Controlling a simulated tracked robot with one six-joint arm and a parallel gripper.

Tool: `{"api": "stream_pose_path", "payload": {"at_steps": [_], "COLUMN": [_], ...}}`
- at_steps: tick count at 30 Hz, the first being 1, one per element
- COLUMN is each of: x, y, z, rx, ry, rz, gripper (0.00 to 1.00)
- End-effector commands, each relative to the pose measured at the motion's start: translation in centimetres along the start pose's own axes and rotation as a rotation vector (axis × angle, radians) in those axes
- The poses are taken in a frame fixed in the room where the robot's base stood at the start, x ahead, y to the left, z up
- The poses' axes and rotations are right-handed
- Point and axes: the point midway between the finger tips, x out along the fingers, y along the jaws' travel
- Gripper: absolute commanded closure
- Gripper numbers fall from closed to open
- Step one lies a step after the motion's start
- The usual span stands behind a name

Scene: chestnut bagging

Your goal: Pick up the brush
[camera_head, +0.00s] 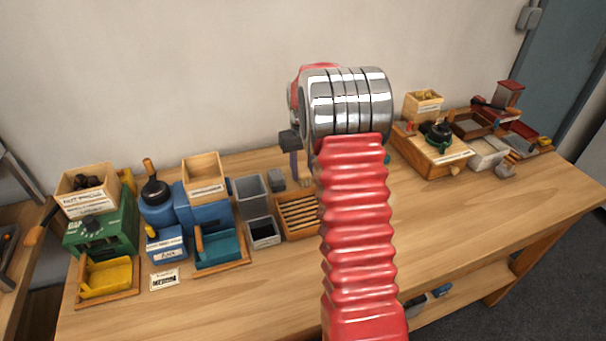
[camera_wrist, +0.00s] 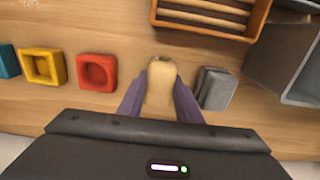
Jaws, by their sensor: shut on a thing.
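In the wrist view a pale wooden piece (camera_wrist: 160,88), seen nearly end-on, stands between the two purple fingers of my gripper (camera_wrist: 161,80). I take it to be the brush; its bristles do not show. The fingers are shut on its sides. In the head view my gripper (camera_head: 294,166) points down at the back of the bench, just right of a small grey block. My red arm hides part of the bench there, and I cannot make out the brush in that view.
The small grey block (camera_wrist: 215,88) stands close beside the fingers. A slatted wooden tray (camera_head: 299,216) and grey bins (camera_head: 251,187) are near. Red (camera_wrist: 97,72) and yellow (camera_wrist: 42,67) square holders lie on the other side.

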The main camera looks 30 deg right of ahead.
Motion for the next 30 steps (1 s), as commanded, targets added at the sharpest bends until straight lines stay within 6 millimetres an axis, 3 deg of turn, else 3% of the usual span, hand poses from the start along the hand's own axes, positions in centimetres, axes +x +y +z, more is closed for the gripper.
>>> {"api": "stream_pose_path", "payload": {"at_steps": [8, 14, 30], "x": [-0.1, -1.3, -9.4], "y": [0.0, 0.0, 0.0], "z": [0.0, -0.1, 0.0], "rx": [0.000, 0.000, 0.000], "ry": [0.000, 0.003, 0.001], "rz": [0.000, 0.001, 0.000], "gripper": [0.92, 0.92, 0.92]}}
